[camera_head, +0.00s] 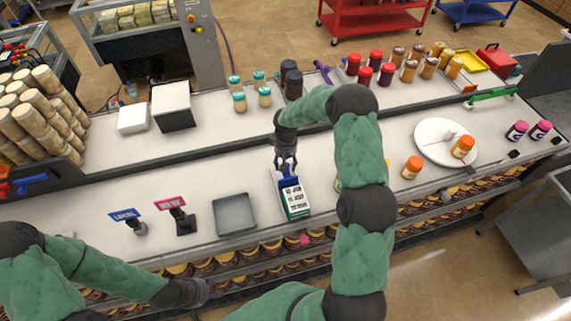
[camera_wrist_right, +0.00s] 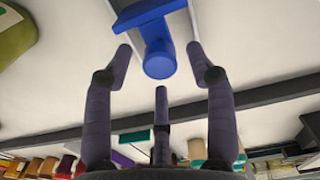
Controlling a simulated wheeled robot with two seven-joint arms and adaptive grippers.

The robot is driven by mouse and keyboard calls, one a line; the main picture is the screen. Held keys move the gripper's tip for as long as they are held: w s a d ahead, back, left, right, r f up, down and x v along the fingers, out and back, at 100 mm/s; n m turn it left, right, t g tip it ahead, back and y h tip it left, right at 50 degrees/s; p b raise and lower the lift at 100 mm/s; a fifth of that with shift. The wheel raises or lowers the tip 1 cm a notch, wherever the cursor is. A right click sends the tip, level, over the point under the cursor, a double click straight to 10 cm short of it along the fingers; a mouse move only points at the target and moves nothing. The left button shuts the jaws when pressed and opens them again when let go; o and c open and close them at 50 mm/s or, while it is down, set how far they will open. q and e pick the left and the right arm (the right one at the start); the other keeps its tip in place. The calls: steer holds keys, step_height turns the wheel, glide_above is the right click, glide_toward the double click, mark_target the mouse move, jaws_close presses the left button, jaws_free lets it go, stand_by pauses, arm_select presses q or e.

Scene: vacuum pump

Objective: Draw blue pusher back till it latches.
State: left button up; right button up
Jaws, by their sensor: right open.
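The pusher device (camera_head: 295,203), a narrow tray with a white, black-lettered block at its near end, lies on the counter at the centre of the head view. Its blue pusher (camera_head: 287,174) sits at the far end, and it also shows in the right wrist view (camera_wrist_right: 158,58) with a round knob. My right gripper (camera_head: 286,161) is just beyond the pusher; in the right wrist view its spread fingers (camera_wrist_right: 160,55) have the knob between their tips with gaps at both sides. My left gripper (camera_head: 200,292) is low at the counter's near edge; its finger state is unclear.
A grey tray (camera_head: 234,214) and two small signs (camera_head: 174,214) stand left of the device. A round white plate (camera_head: 434,147) and orange-lidded jars are to the right. Several jars and dark containers (camera_head: 293,84) stand on the far counter. My right arm hides some counter.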

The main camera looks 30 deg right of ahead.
step_height(320, 180, up, 11)
stand_by(0.4)
steer(key=shift+f, duration=0.1)
stand_by(0.3)
